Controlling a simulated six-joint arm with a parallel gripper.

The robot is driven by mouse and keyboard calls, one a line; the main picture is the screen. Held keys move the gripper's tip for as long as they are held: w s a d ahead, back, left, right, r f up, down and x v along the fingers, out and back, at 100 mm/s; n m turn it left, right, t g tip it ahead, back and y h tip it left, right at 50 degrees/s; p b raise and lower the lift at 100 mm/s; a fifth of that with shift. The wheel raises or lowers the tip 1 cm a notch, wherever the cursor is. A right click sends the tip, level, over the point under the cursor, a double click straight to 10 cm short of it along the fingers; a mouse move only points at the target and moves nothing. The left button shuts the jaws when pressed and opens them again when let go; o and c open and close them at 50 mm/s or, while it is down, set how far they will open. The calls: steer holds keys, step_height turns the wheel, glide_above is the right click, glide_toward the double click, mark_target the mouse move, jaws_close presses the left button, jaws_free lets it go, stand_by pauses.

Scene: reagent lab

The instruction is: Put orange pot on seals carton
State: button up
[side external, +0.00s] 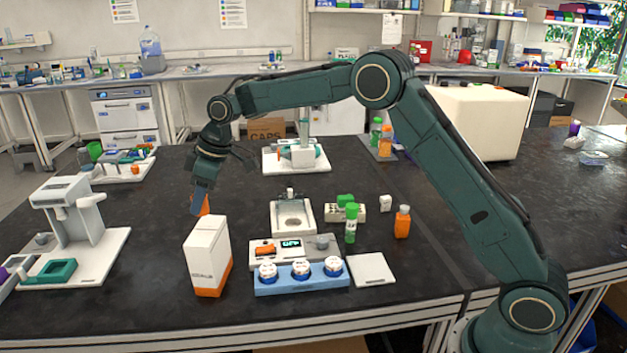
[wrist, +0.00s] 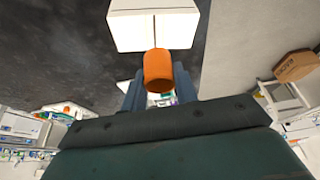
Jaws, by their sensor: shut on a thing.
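My gripper (side external: 199,201) is shut on the orange pot (side external: 205,207), low over the left part of the bench. In the wrist view the pot (wrist: 158,72) sits between the blue fingertips (wrist: 158,92). The seals carton (side external: 205,250) is a tall white box with an orange lower band, standing upright on the bench. In the side view the pot shows just above and behind the carton's top edge, partly covered by the fingers. The carton's white top (wrist: 153,28) appears beyond the pot in the wrist view. I cannot tell whether pot and carton touch.
Right of the carton are a blue rack (side external: 302,282) with white-capped jars, a balance (side external: 293,217), a green-capped tube (side external: 351,224) and an orange bottle (side external: 402,222). A white stand device (side external: 75,225) is at left. Bench between it and the carton is clear.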

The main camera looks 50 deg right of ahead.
mark_target(203, 214)
steer(key=shift+f, duration=2.15)
steer(key=shift+f, duration=0.15)
steer(key=o, duration=1)
steer(key=shift+c, duration=0.2)
steer(key=v, duration=1.2)
steer(key=shift+r, duration=0.2)
steer(key=shift+s, duration=0.1)
